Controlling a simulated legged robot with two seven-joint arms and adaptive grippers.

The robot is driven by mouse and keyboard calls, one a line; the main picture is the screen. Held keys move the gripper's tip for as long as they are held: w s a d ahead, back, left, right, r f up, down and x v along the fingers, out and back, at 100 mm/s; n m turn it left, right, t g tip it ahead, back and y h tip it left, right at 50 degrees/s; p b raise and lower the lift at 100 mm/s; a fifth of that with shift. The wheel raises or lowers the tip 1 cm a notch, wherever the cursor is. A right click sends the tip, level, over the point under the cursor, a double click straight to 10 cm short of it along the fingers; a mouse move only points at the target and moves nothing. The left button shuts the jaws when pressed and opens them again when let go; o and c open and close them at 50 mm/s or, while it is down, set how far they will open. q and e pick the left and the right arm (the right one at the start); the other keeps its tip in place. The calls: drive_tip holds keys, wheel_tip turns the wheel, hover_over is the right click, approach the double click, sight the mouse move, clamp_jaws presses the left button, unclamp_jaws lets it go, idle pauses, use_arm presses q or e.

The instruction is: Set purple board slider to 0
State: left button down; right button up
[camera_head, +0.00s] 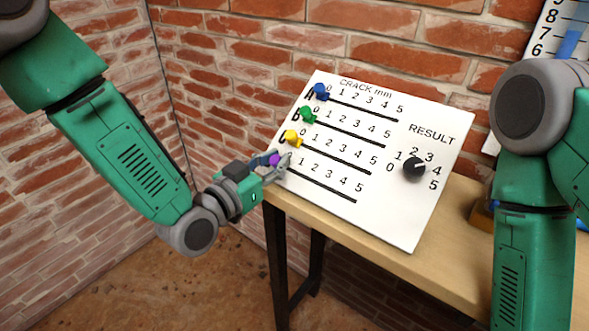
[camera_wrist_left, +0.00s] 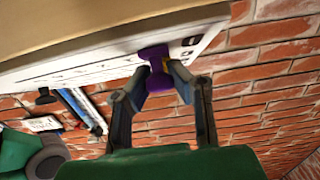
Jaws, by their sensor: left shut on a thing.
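The white board (camera_head: 420,210) leans on the table and has slots with number scales. The purple slider (camera_head: 275,160) is at the left end of the lowest slot, by the start of its scale; the 0 mark there is hidden by my gripper. My left gripper (camera_head: 282,165) is shut on the purple slider. In the left wrist view the purple slider (camera_wrist_left: 157,68) is between the fingertips of the left gripper (camera_wrist_left: 162,82), against the board. My right arm shows at the right in the head view, but its gripper is out of view.
Blue (camera_head: 320,92), green (camera_head: 308,114) and yellow (camera_head: 293,138) sliders sit at the left ends of the slots above. A black RESULT knob (camera_head: 413,168) is on the board's right. The wooden table (camera_head: 455,245) stands against a brick wall (camera_head: 230,90).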

use_arm(q)
drive_tip(key=shift+w+a, duration=0.2)
drive_tip(key=shift+a, duration=0.1)
drive_tip(key=c, duration=1.9)
unclamp_jaws()
drive_tip(key=shift+d+r, duration=0.15)
drive_tip(key=o, duration=0.5)
drive_tip(key=shift+a, duration=0.25)
drive_tip(key=v, duration=1.2)
drive_tip(key=shift+d, duration=0.1)
